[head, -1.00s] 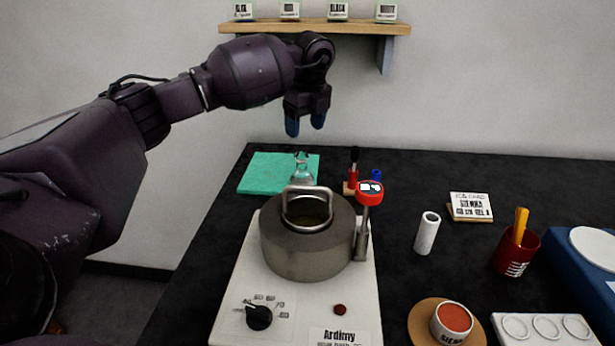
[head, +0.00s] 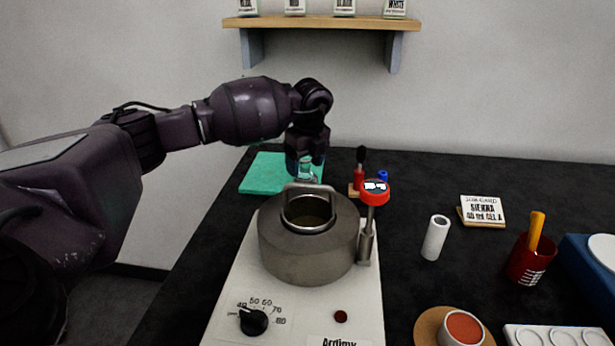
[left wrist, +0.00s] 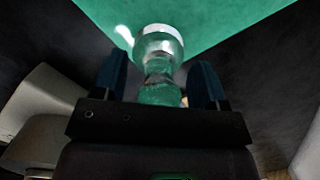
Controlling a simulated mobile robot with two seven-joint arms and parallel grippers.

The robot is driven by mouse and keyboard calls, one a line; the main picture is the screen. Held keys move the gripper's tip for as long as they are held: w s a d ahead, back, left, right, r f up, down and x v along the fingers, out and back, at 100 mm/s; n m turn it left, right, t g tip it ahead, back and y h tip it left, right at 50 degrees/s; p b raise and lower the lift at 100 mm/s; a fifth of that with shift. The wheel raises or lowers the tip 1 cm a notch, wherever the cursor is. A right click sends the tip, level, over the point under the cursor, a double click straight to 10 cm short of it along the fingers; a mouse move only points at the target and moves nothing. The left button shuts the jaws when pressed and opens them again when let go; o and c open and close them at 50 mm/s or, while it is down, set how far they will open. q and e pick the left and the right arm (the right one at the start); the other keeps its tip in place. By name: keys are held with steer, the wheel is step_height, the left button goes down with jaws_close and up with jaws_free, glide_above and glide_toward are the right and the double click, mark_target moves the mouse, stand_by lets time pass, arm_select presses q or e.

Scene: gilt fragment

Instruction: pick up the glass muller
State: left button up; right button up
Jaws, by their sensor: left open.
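The glass muller (head: 306,173) is a clear glass piece standing by the right part of a green mat (head: 262,174) behind the hot plate. My left gripper (head: 305,163) has its fingers down around the muller's upper part. In the left wrist view, the open gripper (left wrist: 160,85) has one blue finger on each side of the muller (left wrist: 159,50), with a gap visible at each side. The muller's base is partly hidden behind the pot handle in the head view. My right gripper is not in view.
A metal pot (head: 306,245) with a raised handle sits on the white hot plate (head: 225,310), close in front of the muller. A shelf (head: 320,22) hangs above.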

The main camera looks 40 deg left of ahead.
arm_select(q)
steer(key=shift+r, duration=0.1)
steer(key=shift+c, duration=0.6)
steer(key=c, duration=1)
steer(key=shift+r, duration=0.15)
steer(key=shift+r+p, duration=1.65)
steer(key=shift+r, duration=8.25)
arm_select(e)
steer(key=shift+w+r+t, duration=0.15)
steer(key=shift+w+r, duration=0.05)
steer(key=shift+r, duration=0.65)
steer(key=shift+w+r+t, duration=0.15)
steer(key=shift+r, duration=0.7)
